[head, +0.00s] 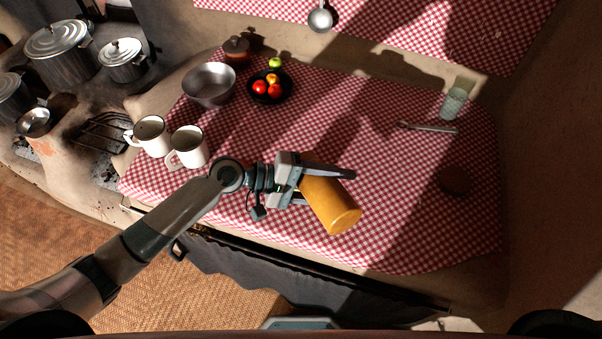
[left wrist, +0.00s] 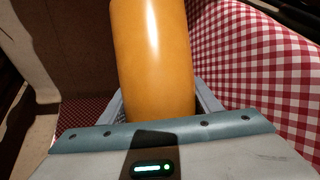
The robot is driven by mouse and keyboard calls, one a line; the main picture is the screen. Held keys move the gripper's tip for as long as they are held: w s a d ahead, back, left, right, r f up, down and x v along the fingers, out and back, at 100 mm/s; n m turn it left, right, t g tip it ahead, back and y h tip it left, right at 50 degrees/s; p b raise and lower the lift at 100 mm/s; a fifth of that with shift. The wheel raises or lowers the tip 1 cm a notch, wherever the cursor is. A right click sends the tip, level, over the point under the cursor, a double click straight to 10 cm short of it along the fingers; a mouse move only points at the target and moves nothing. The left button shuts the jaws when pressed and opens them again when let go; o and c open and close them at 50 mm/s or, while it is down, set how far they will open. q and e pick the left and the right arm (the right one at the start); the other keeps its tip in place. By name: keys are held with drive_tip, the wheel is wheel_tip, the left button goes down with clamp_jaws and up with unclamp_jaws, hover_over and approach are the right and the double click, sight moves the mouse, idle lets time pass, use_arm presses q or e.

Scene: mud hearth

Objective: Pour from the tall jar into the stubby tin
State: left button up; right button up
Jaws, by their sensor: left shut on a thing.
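The tall jar (head: 330,207) is an orange-yellow cylinder, tilted, with one end toward the lower right in the head view. My left gripper (head: 322,186) is shut on it, one finger on each side, above the front of the table. In the left wrist view the jar (left wrist: 152,60) stands out between the fingers and its far end is cut off. A dark round shape (head: 453,183) lies in shadow at the right of the table; I cannot tell whether it is the stubby tin. No other tin shows clearly. My right gripper is not in view.
Two white mugs (head: 188,147) stand left of my gripper. A metal bowl (head: 209,84), a dark fruit bowl (head: 283,93) and a small brown pot (head: 237,46) are behind. The checked cloth's middle is clear.

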use_arm(q)
drive_tip(key=shift+s+d+f+m+y, duration=0.1)
drive_tip(key=shift+s+f+m+y, duration=0.1)
drive_tip(key=shift+f+m+y, duration=0.15)
drive_tip(key=f+p, duration=0.1)
drive_tip(key=m+t+y+p, duration=0.1)
drive_tip(key=s+f+m+p, duration=0.1)
drive_tip(key=shift+s+d+f+t, duration=0.1)
drive_tip(key=shift+d+f+t, duration=0.2)
drive_tip(key=shift+d+t, duration=0.1)
drive_tip(key=shift+f+m+t+y+p, duration=0.4)
drive_tip(key=shift+f+m+y+p, duration=0.1)
drive_tip(key=shift+f+m, duration=0.1)
drive_tip(key=shift+a+f+p, duration=0.1)
drive_tip(key=shift+p, duration=0.25)
drive_tip(key=shift+r+m+t+y+p, duration=0.4)
drive_tip(key=shift+m+t+y+p, duration=0.15)
drive_tip(key=shift+m+t+p, duration=0.6)
drive_tip(key=shift+r+m+t+y+p, duration=0.35)
drive_tip(key=shift+m+t+y+p, duration=0.2)
drive_tip(key=shift+m+t+p, duration=0.65)
drive_tip(key=shift+r+m+t+y+p, duration=0.4)
drive_tip(key=shift+m+t+y+p, duration=0.15)
drive_tip(key=shift+m+t+p, duration=0.6)
